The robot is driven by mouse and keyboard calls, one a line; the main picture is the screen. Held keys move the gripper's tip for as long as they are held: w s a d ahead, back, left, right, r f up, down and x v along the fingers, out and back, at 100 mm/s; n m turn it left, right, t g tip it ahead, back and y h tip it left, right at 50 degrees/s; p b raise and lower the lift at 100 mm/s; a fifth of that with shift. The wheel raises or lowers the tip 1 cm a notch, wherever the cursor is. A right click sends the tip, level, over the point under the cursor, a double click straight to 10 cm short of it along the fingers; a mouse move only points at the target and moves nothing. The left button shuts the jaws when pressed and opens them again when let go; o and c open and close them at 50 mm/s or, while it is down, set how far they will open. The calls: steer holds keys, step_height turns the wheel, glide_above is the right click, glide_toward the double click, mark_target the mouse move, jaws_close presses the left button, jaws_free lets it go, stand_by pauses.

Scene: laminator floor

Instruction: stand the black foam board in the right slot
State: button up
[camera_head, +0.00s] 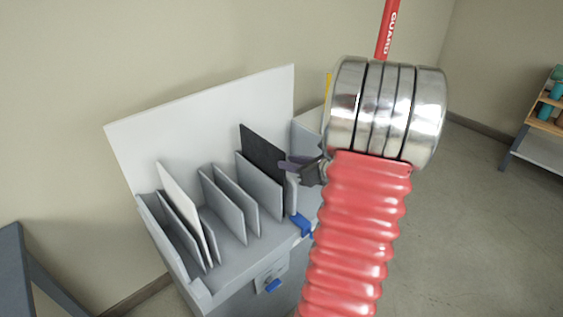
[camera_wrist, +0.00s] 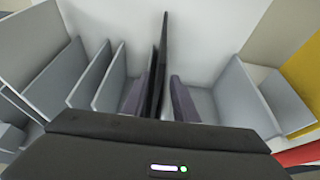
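The black foam board (camera_head: 262,151) stands upright in the grey slotted rack (camera_head: 205,292), in a slot on the right side, just behind a grey divider. In the wrist view the board (camera_wrist: 163,65) shows nearly edge-on, tilted slightly. My gripper (camera_head: 302,170) is at the board's right edge in the head view. In the wrist view my gripper (camera_wrist: 162,100) has one finger on each side of the board. The right finger is clearly apart from it; the left finger is close, and whether it touches is unclear. The board's lower edge is hidden.
A white board (camera_head: 181,205) leans in the rack's left slots. Several grey dividers (camera_head: 222,205) stand between. A white back panel (camera_head: 205,120) rises behind. Blue clamps (camera_head: 300,224) are at the front. A shelf (camera_head: 540,122) stands far right; the floor on the right is clear.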

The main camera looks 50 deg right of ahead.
steer(key=shift+s+a+r, duration=0.1)
steer(key=shift+s+r, duration=0.2)
steer(key=shift+s, duration=0.35)
steer(key=w+a+r+n+g+y, duration=0.1)
steer(key=a+r+n+g+y, duration=0.2)
steer(key=a+n, duration=0.9)
steer(key=w+a+r+n+g+y, duration=0.25)
steer(key=a+n, duration=0.25)
steer(key=a, duration=1.3)
steer(key=s+a+r+n+g+h, duration=0.1)
steer(key=s+a+r+n+h, duration=0.1)
steer(key=s+a+n, duration=0.4)
steer(key=s+a+r+n+g+h, duration=0.1)
steer(key=s+a+n, duration=0.5)
steer(key=n, duration=0.8)
steer(key=shift+s+r+h, duration=0.55)
steer(key=shift+s+r, duration=0.1)
steer(key=shift+s, duration=0.3)
